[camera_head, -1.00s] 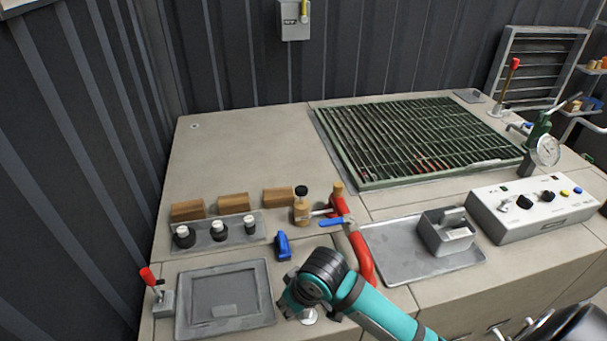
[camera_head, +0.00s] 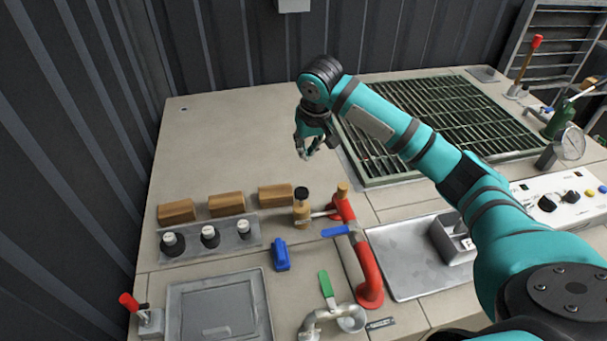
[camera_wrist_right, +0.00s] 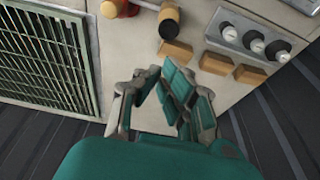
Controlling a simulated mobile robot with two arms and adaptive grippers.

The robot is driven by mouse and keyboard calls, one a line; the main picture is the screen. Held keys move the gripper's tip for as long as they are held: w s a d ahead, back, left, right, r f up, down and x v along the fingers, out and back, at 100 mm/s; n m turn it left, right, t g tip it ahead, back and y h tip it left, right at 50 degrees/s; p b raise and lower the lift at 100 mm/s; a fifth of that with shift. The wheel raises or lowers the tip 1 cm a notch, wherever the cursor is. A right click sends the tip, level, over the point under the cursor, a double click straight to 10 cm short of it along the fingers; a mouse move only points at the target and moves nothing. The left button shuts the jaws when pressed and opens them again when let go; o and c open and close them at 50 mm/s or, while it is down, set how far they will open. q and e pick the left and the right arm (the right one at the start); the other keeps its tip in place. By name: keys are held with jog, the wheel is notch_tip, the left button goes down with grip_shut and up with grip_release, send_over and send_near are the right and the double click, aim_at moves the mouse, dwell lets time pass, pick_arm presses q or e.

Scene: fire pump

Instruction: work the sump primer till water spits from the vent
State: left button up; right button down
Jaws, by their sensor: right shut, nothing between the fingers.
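A lever with a red grip (camera_head: 535,42) stands upright on a base beyond the grate (camera_head: 440,120) at the far right. A second, shorter lever with a red knob (camera_head: 128,301) stands at the bench's front left corner. I cannot tell which is the sump primer. A brass fitting with a black cap (camera_head: 302,208) sits beside a red pipe (camera_head: 366,275); I cannot tell if it is the vent. No water shows. My right gripper (camera_head: 306,153) is shut and empty, above the bench left of the grate. The wrist view also shows this gripper (camera_wrist_right: 165,82). My left gripper is out of view.
Wooden blocks (camera_head: 227,204) and a plate with black-and-white knobs (camera_head: 210,237) lie at left. A blue-handled valve (camera_head: 336,231), a green-handled valve (camera_head: 326,285) and a metal tray (camera_head: 400,270) are nearer. A gauge (camera_head: 571,144) and control box (camera_head: 560,195) stand right. The back left bench is clear.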

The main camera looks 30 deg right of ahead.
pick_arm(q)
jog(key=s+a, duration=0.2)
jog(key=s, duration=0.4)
pick_arm(e)
jog(key=p, duration=0.2)
send_over(304, 189)
jog(key=s, duration=0.1)
notch_tip(304, 189, down, 7)
jog(key=x, duration=0.2)
jog(key=p+x, duration=0.2)
jog(key=x, duration=0.1)
jog(key=shift+s+a+f, duration=0.1)
jog(key=shift+s+f, duration=0.1)
jog(key=shift+f, duration=0.75)
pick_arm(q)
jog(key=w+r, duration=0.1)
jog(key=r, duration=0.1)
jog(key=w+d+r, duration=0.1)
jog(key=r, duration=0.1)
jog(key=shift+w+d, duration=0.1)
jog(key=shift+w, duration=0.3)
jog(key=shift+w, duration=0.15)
